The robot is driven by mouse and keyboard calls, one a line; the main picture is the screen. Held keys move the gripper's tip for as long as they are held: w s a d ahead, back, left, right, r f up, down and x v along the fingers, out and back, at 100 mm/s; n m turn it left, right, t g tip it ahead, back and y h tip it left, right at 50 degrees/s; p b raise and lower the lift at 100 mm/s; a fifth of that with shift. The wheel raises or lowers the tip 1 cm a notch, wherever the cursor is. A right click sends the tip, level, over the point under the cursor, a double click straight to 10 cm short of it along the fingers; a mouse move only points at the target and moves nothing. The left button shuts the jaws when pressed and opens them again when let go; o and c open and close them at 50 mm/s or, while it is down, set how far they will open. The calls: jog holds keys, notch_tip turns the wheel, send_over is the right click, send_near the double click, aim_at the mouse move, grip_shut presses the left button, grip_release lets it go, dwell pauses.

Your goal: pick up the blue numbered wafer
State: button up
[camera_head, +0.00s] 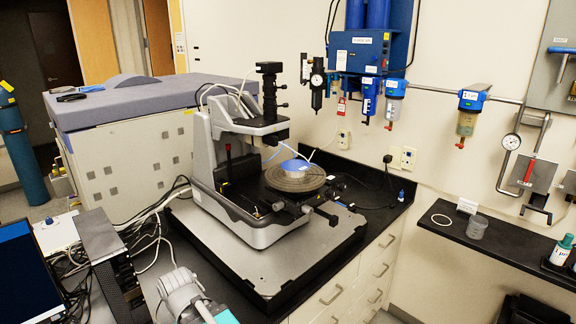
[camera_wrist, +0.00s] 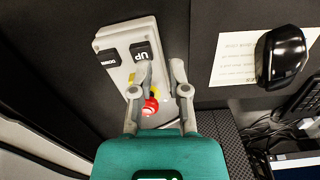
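A blue wafer (camera_head: 295,165) lies on the round dark stage (camera_head: 322,178) of the profiler, under its measuring head, in the head view. A small pale mark shows on it, too small to read. The wafer is not visible in the wrist view. My gripper (camera_wrist: 160,70) is open in the wrist view, with a gap between its two grey fingers and nothing held. It is over a light control box (camera_wrist: 122,42) with UP and DOWN buttons, away from the wafer. In the head view, only part of my arm shows at the bottom; the fingertips are out of sight.
The profiler's grey column (camera_head: 205,150) and black head (camera_head: 270,95) stand behind and above the stage. A black mouse (camera_wrist: 282,55) lies on white paper in the wrist view. A shelf (camera_head: 500,245) at right holds a white ring (camera_head: 441,219) and a clear cup (camera_head: 477,227).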

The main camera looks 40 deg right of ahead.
jog(key=shift+w+d, duration=0.1)
jog(key=shift+d, duration=0.2)
jog(key=shift+w+d+r, duration=0.15)
jog(key=shift+w+d, duration=0.05)
jog(key=shift+d, duration=0.05)
jog(key=w+d+r+m+g+h+p, duration=0.2)
jog(key=w+d+r+h+p, duration=0.2)
jog(key=w+d+r, duration=0.3)
jog(key=w+d+r+m+g+h+p, duration=0.1)
jog(key=w+d+r+g+h+p, duration=0.2)
jog(key=d+r, duration=1)
jog(key=w+d+r+m+g+h+p, duration=0.2)
jog(key=w+d+r+h+p, duration=0.3)
jog(key=w+d+r+h, duration=0.3)
jog(key=w+d+r+g, duration=0.1)
jog(key=w+d+r, duration=0.1)
jog(key=w+d, duration=0.1)
jog(key=shift+w+r+m+h, duration=0.2)
jog(key=shift+w+m+h, duration=0.1)
jog(key=shift+w+h, duration=0.1)
jog(key=shift+d, duration=0.1)
jog(key=x, duration=0.8)
jog(key=shift+s+d, duration=0.2)
jog(key=shift+r, duration=0.1)
